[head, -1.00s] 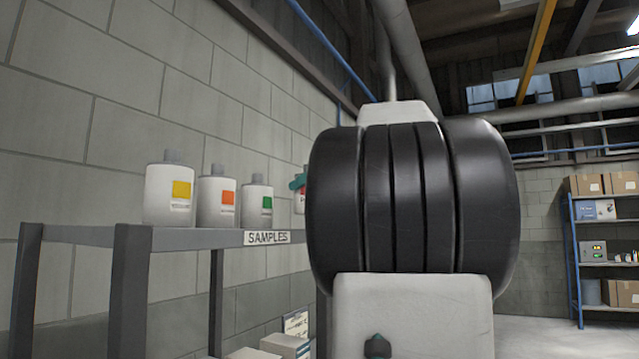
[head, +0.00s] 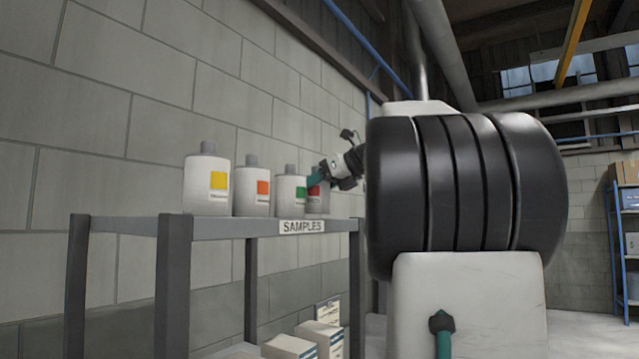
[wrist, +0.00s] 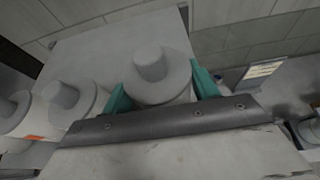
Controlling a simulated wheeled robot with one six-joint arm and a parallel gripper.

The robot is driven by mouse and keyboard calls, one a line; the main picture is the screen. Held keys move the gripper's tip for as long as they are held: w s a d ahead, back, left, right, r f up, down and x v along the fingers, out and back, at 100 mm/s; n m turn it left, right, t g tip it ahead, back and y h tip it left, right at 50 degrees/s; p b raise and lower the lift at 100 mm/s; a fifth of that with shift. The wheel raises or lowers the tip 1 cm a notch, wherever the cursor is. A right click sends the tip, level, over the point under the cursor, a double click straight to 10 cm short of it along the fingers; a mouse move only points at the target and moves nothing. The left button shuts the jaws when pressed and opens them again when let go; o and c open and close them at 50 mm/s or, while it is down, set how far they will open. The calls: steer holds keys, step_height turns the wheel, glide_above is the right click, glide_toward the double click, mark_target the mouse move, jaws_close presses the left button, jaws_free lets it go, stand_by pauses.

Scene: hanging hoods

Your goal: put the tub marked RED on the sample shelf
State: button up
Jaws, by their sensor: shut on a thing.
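The tub with the red label (head: 318,197) is at the right end of the row on the sample shelf (head: 215,228), beside the tub with the green label (head: 291,190). My gripper (head: 316,182) is shut on the red-labelled tub, with teal fingers at its sides. In the wrist view the held tub (wrist: 160,72) shows its grey cap between the two fingers of my gripper (wrist: 160,88). The tub looks upright, at or just above the shelf top; I cannot tell whether it touches. My arm hides part of the area to the right.
Tubs with yellow (head: 207,182) and orange (head: 251,190) labels stand further left on the shelf. A "SAMPLES" sign (head: 302,226) is on the shelf's front edge. White boxes (head: 318,338) are below. A blue rack (head: 618,240) stands far right.

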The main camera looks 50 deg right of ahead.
steer(key=shift+f, duration=0.35)
stand_by(0.6)
steer(key=o, duration=0.9)
steer(key=shift+s, duration=0.1)
steer(key=v, duration=0.7)
steer(key=shift+s+r, duration=0.15)
steer(key=shift+s, duration=0.2)
